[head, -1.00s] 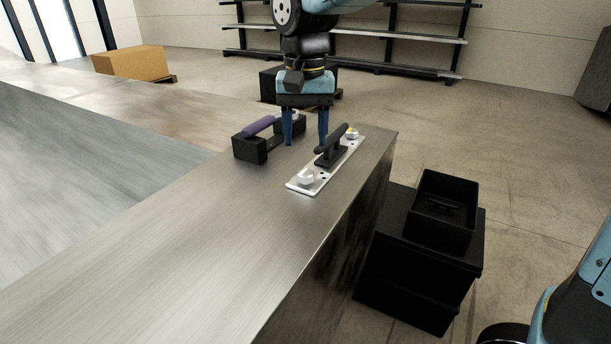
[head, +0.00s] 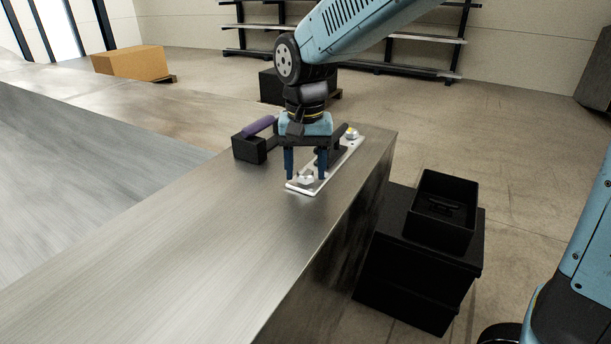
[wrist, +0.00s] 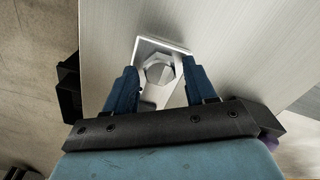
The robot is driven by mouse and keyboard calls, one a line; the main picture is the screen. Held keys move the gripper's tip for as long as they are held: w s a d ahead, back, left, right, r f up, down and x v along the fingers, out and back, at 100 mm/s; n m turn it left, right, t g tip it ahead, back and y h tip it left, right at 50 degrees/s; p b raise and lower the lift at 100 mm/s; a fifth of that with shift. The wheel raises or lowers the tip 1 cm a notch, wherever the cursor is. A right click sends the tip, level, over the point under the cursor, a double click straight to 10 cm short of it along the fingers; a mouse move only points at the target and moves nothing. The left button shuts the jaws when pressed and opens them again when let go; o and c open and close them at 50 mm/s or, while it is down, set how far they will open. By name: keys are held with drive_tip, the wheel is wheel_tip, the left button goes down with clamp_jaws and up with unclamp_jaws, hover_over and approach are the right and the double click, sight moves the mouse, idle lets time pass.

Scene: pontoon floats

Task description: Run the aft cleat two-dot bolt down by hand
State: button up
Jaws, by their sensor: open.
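A pale metal plate (head: 337,163) lies on the flat metal deck, with a dark cleat partly hidden behind my gripper. A silver hex bolt (head: 305,178) stands at the plate's near end. A second bolt (head: 351,133) with a yellow mark is at its far end. My gripper (head: 306,175) is open over the near end, pointing down, one finger on each side of the near bolt. In the wrist view the near bolt's head (wrist: 158,71) sits between the spread blue fingers, with gaps on both sides. I cannot make out any dots on it.
A black holder with a purple handle (head: 260,125) stands behind the plate to the left. A black open bin (head: 443,210) sits on a black box beside the deck's right edge. The near deck is clear. A cardboard box (head: 130,63) and shelves are far back.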

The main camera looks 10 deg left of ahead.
drive_tip(key=n, duration=0.5)
drive_tip(key=shift+n, duration=0.3)
drive_tip(key=n, duration=0.5)
drive_tip(key=shift+s+r, duration=0.15)
drive_tip(key=shift+r, duration=0.1)
drive_tip(key=shift+w+a+f+n, duration=0.2)
drive_tip(key=shift+a+f+n, duration=0.1)
drive_tip(key=shift+n, duration=0.1)
drive_tip(key=shift+d+r+n, duration=0.1)
drive_tip(key=shift+d+n, duration=0.1)
drive_tip(key=shift+n, duration=1.2)
drive_tip(key=n, duration=0.5)
drive_tip(key=shift+d, duration=0.1)
drive_tip(key=n, duration=0.5)
drive_tip(key=shift+s, duration=0.1)
